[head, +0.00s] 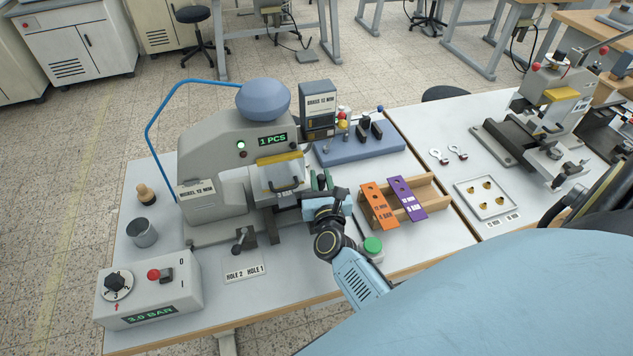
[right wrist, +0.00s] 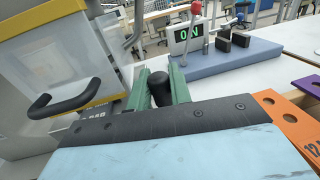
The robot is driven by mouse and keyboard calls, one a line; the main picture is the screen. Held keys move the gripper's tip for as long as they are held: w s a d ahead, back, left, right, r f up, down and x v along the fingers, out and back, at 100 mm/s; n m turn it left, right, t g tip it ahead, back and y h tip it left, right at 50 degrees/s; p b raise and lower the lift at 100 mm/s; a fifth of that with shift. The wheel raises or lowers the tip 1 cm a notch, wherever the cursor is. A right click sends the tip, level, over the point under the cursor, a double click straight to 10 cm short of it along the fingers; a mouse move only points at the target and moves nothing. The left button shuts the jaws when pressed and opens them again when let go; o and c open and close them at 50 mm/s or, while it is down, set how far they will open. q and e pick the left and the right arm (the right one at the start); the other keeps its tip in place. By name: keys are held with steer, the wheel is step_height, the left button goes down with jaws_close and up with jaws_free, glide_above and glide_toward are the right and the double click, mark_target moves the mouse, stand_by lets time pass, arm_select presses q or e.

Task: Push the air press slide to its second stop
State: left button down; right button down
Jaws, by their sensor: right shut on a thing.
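The air press (head: 225,150) is a grey machine with a blue dome on top and a clear guard in front. Its slide (head: 287,200) runs out to the right at the base, partly hidden by my gripper. My right gripper (head: 321,181) is at the right side of the press. In the right wrist view its green fingers (right wrist: 160,92) stand on both sides of a black knob (right wrist: 160,88) and are shut on it. The knob appears to belong to the slide; its lower part is hidden. My left gripper is not in view.
A "HOLE 2 HOLE 1" label (head: 245,271) lies in front of the press. A control box (head: 150,290) reads 3.0 BAR. A wooden rack (head: 420,205) with orange and purple tags stands close right of my gripper. A blue fixture (head: 360,145) is behind. The front table area is mostly clear.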

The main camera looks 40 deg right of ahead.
steer(key=c, duration=1.3)
jaws_free()
steer(key=shift+w, duration=0.15)
steer(key=b+v, duration=0.1)
steer(key=v, duration=1.2)
steer(key=shift+s+a, duration=0.1)
steer(key=shift+s, duration=0.1)
